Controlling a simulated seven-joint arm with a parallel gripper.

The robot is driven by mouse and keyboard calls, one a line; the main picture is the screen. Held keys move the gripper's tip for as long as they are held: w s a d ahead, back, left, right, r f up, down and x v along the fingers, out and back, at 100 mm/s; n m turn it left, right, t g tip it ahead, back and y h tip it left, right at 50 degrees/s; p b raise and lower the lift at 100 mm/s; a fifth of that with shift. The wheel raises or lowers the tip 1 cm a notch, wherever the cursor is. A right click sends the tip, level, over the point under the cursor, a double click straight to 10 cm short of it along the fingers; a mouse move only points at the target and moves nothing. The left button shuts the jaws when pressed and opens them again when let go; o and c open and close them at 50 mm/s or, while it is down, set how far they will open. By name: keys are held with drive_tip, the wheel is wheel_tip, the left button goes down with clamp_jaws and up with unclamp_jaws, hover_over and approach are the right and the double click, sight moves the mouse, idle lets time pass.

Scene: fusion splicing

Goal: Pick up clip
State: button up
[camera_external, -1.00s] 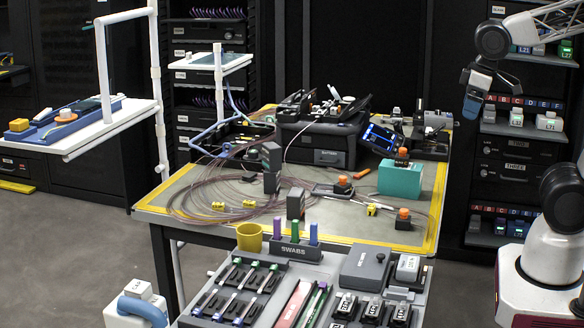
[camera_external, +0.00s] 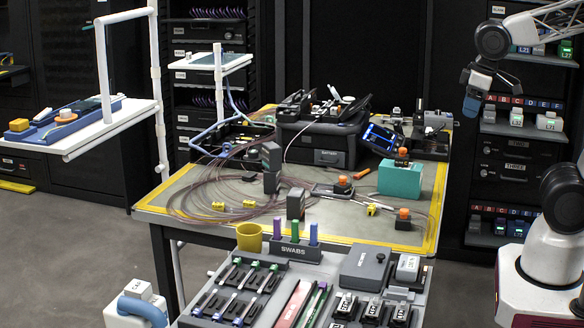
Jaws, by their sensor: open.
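My gripper (camera_external: 471,103) hangs in the air at the upper right, in front of the dark rack and well away from the table; its jaws are open and nothing shows between them. Small yellow clip-like pieces lie on the grey table mat: one (camera_external: 218,206) and another (camera_external: 249,204) sit side by side near the coiled fibres at the front left. A third yellow piece (camera_external: 373,209) lies right of centre, near an orange-topped bottle. I cannot tell which of these is the clip. They are too small to show detail.
A black splicer (camera_external: 320,143) stands at the back of the table. A teal box (camera_external: 400,180) and an orange-capped bottle (camera_external: 403,219) stand at the right. Dark upright blocks (camera_external: 295,205) stand mid-table. A grey tray with a swab holder (camera_external: 292,252) is in front. Thin cables loop at the left.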

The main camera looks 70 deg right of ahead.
drive_tip(key=shift+c, duration=0.6)
drive_tip(key=shift+w, duration=0.1)
drive_tip(key=w+d+f+m+g, duration=0.1)
drive_tip(key=w+f+m, duration=0.5)
drive_tip(key=w+f, duration=0.2)
drive_tip(key=w+d+f+m, duration=0.1)
drive_tip(key=w+f+m, duration=0.5)
drive_tip(key=w+f, duration=0.2)
drive_tip(key=w+d+f+m+g, duration=0.1)
drive_tip(key=w+d+f+m, duration=0.1)
drive_tip(key=w+f+m, duration=0.4)
drive_tip(key=shift+w+f+g, duration=0.3)
drive_tip(key=shift+w+f, duration=0.8)
drive_tip(key=shift+w, duration=0.25)
drive_tip(key=shift+w+d+f, duration=0.1)
drive_tip(key=shift+w+f, duration=0.05)
drive_tip(key=shift+f, duration=0.25)
